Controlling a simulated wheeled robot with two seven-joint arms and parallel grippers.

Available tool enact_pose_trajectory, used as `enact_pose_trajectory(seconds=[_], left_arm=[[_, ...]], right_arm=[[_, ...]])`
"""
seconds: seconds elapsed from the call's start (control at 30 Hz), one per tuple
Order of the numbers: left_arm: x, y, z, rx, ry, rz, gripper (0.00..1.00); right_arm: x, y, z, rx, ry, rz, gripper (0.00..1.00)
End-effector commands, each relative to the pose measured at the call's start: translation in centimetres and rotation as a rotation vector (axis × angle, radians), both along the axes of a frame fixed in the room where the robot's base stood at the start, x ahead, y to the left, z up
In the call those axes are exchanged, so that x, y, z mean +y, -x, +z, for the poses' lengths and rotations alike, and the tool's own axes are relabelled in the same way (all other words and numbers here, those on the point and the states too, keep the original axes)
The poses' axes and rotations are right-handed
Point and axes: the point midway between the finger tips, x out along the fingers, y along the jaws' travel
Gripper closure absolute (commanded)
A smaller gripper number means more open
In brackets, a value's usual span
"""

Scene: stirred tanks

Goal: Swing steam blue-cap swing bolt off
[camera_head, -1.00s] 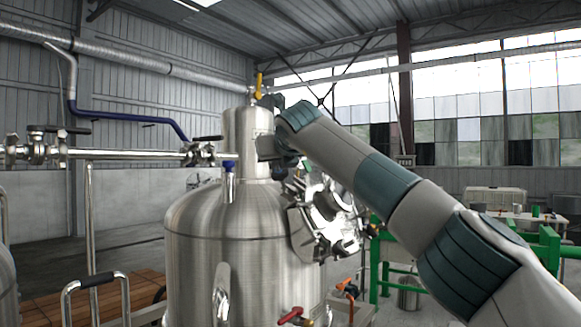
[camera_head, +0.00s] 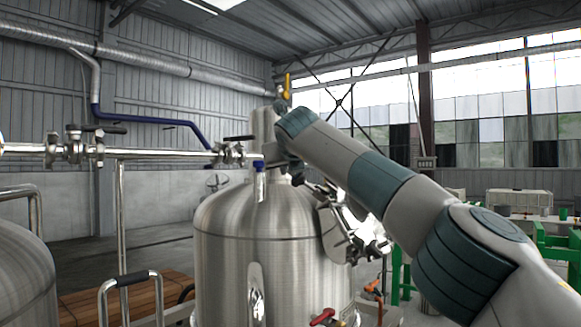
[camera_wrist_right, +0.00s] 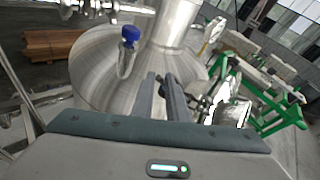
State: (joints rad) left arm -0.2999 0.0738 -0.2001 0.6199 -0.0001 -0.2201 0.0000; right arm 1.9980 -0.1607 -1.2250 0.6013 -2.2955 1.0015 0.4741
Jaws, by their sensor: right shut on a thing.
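The steel tank (camera_head: 235,225) stands in the middle of the head view, with a bright metal cover assembly (camera_head: 350,235) on its right side. A dark-ended metal handle (camera_head: 312,187) sticks up at that assembly. My right gripper (camera_head: 272,152) is above the tank shoulder, and its fingertips are hard to see there. In the right wrist view its two fingers (camera_wrist_right: 162,80) are close together over the tank, shut on a small dark part, apparently the swing bolt, mostly hidden between them. A blue-topped fitting (camera_head: 258,166) stands left of the gripper; it also shows in the wrist view (camera_wrist_right: 129,38).
A steel pipe with valves (camera_head: 80,150) and a blue pipe (camera_head: 150,120) run in from the left. Red-handled (camera_head: 322,317) and orange (camera_head: 373,288) valves sit low by the tank. Green frames (camera_head: 560,245) stand at right. A second tank (camera_head: 20,275) is at lower left.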

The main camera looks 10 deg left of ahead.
Motion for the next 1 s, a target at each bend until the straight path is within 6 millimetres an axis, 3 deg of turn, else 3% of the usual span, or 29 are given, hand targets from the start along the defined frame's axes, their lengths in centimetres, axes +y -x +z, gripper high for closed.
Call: enact_pose_trajectory(seconds=[0.17, 0.2, 0.27, 1.0], left_arm=[[0.09, 0.01, 0.03, 0.0, -0.001, -0.001, 0.45], [0.16, 0.01, 0.03, 0.0, -0.001, -0.001, 0.45], [0.21, 0.02, 0.04, 0.001, -0.002, -0.002, 0.45], [0.68, -0.17, -0.22, -0.004, -0.006, -0.002, 0.45]], right_arm=[[0.26, 0.07, 0.22, -0.007, -0.001, 0.007, 1.0], [0.25, 0.07, 0.22, -0.007, -0.001, 0.007, 0.82], [0.22, 0.06, 0.18, -0.006, -0.001, 0.006, 0.73], [0.01, 0.15, -0.2, 0.002, 0.0, 0.001, 0.73]])
